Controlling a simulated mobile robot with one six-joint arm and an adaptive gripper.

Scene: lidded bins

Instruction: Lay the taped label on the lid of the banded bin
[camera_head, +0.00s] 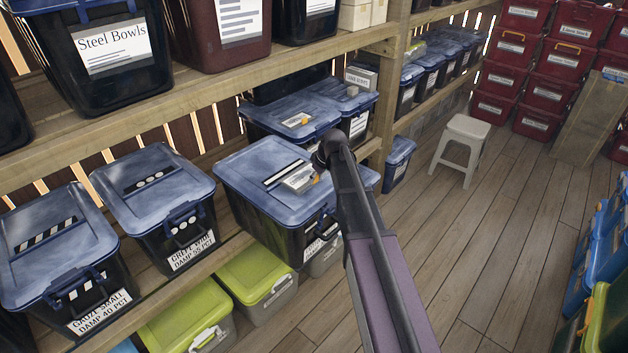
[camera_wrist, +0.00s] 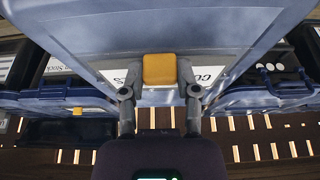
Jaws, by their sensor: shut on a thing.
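The banded bin (camera_head: 255,200) is the dark bin with a blue lid (camera_head: 240,165) in the middle of the head view, on the lower shelf. A straight black-and-white band (camera_head: 283,174) crosses its lid. A small pale label (camera_head: 301,180) shows over the lid's right part, beside the band. My gripper (camera_head: 322,158) is right at this label. In the wrist view a yellow piece of tape (camera_wrist: 159,69) sits between the fingers of my gripper (camera_wrist: 160,92), which is shut on the label. Whether the label touches the lid I cannot tell. The gripper hides part of the lid.
A dotted bin (camera_head: 150,185) and a diagonally striped bin (camera_head: 45,240) stand to the left. A bin behind (camera_head: 280,112) carries another label with orange tape (camera_head: 297,119). The upper shelf (camera_head: 250,70) runs above. A stool (camera_head: 465,135) stands on open floor at right.

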